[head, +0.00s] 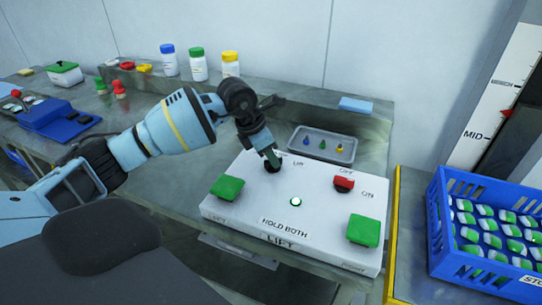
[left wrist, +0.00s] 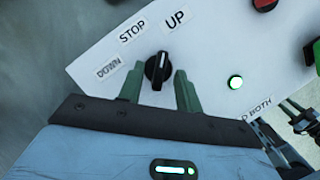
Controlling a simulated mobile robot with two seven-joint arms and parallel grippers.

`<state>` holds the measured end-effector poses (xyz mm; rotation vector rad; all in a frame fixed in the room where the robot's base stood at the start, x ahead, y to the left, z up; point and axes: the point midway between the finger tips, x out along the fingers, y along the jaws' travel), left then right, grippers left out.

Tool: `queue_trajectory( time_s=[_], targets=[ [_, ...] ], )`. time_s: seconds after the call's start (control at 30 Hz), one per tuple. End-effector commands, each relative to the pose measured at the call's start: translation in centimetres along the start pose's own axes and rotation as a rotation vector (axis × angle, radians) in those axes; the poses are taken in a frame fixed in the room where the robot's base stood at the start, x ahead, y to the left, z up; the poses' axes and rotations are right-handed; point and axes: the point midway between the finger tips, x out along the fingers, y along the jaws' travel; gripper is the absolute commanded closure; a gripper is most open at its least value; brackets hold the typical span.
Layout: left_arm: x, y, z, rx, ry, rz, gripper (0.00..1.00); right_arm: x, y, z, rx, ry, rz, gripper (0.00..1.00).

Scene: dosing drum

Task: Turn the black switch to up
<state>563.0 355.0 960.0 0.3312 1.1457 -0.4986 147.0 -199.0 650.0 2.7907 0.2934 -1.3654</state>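The black switch (left wrist: 157,70) stands on the white control panel (left wrist: 215,40). Its white mark points toward the UP label (left wrist: 178,18), as far as I can tell. The STOP (left wrist: 132,30) and DOWN (left wrist: 107,68) labels lie to the left. My left gripper (left wrist: 159,85) is open, with one green finger on each side of the switch; I cannot tell whether they touch it. In the head view my left gripper (head: 273,158) reaches down over the switch and hides part of it. A dark and green part at the wrist view's lower right may be my right gripper; its state is unclear.
The panel carries a left green button (head: 227,187), a right green button (head: 363,230), a lit green lamp (head: 296,202) and a red switch (head: 343,184). A grey tray (head: 345,153) lies behind. A blue crate (head: 440,235) of green-and-white items stands right.

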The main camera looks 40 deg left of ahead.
Motion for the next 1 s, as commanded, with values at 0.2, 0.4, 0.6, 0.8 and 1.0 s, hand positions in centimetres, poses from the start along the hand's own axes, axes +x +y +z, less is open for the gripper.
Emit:
queue_trajectory(
  time_s=[0.2,0.4,0.6,0.8,1.0],
  targets=[
    [-3.7,0.1,0.0,0.002,-0.002,0.005,0.65,0.1,0.1,-0.3,-0.001,0.006,0.001,0.64],
    [-6.0,0.1,0.0,0.001,-0.001,0.003,0.65,0.3,0.1,-0.6,-0.002,0.012,0.001,0.64],
    [-6.7,0.0,0.0,0.001,0.001,0.001,0.65,0.4,0.1,-0.8,-0.002,0.017,0.002,0.64],
    [-6.7,0.0,0.0,0.001,0.001,0.001,0.65,0.4,0.1,-0.8,-0.002,0.017,0.002,0.64],
    [-6.7,0.0,0.0,0.001,0.001,0.001,0.65,0.3,0.1,-0.7,-0.001,0.014,0.001,0.64]
  ],
)
